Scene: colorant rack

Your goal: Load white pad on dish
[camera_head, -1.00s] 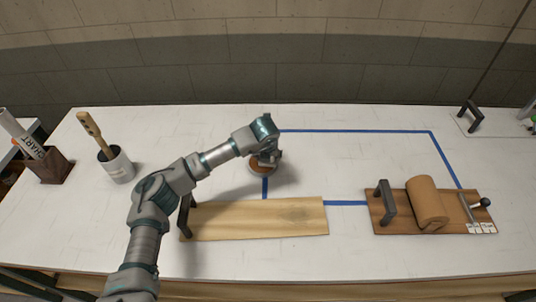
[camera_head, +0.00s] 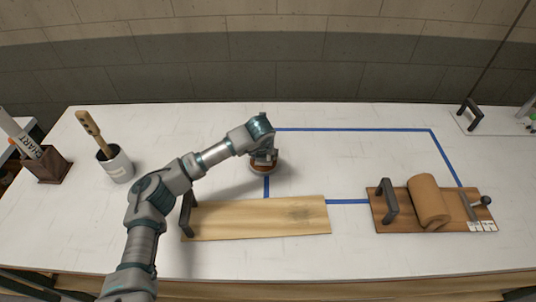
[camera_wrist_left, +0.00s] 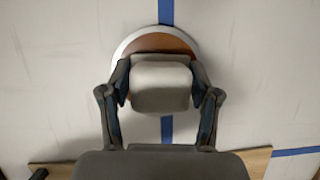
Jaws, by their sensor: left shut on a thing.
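My left gripper (camera_head: 264,153) is shut on the white pad (camera_wrist_left: 160,86), a pale block with rounded edges held between its two fingers in the wrist view. The dish (camera_head: 262,169) is small and round, with a white rim and a brown inside, and stands on the table below the gripper. It also shows in the wrist view (camera_wrist_left: 134,41), partly hidden behind the pad and fingers. The pad overlaps the dish's near part there; I cannot tell whether they touch. My right gripper is not in view.
A wooden board (camera_head: 260,220) with a dark handle lies in front of the dish. A brown board (camera_head: 381,218) with a tan roll (camera_head: 428,203) is at right. A white cup (camera_head: 117,167) with a brush and a dark box (camera_head: 48,166) stand at left. Blue tape marks the table.

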